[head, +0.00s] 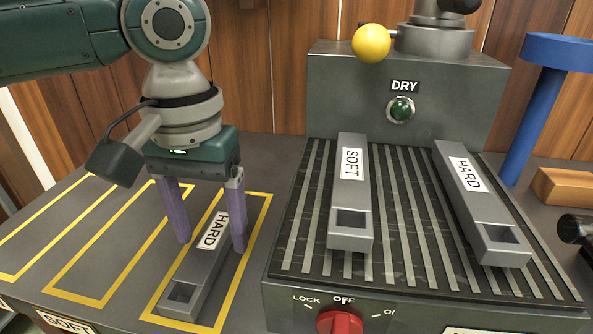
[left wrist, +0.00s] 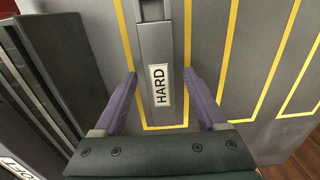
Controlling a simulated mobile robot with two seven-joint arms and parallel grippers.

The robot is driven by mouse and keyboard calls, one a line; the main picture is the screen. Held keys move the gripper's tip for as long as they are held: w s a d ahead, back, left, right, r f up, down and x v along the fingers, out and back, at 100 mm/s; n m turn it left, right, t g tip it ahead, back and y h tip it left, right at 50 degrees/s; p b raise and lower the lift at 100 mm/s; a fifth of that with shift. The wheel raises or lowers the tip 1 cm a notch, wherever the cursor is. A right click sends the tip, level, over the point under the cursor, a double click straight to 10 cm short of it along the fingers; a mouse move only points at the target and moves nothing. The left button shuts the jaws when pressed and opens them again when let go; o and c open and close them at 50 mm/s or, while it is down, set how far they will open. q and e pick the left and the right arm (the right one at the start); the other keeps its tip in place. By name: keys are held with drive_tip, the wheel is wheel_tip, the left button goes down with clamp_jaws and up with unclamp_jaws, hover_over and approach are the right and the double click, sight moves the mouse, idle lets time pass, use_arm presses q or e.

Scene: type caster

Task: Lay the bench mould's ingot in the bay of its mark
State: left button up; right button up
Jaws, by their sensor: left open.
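A long grey bar marked HARD (head: 190,268) lies inside the rightmost yellow-outlined bay (head: 150,312) on the dark bench, with a square hollow at its near end. My left gripper (head: 211,243) is open, its purple fingers on either side of this bar near its label. In the left wrist view the bar (left wrist: 160,52) runs between the spread fingers (left wrist: 160,80), with a gap on each side. Two similar bars, one marked SOFT (head: 350,200) and one marked HARD (head: 475,195), lie on the ribbed top of the grey machine. I cannot tell which piece is the ingot.
Two more yellow-outlined bays (head: 105,300) lie empty to the left. A SOFT plate (head: 66,322) is on the bench front. The machine (head: 330,75) has a DRY lamp (head: 400,109) and a red knob (head: 340,323) at OFF. A blue stand (head: 532,125) and wooden block (head: 562,188) are at right.

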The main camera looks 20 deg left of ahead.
sight(213, 237)
use_arm(q)
wheel_tip(213, 237, up, 12)
drive_tip(key=p, duration=0.4)
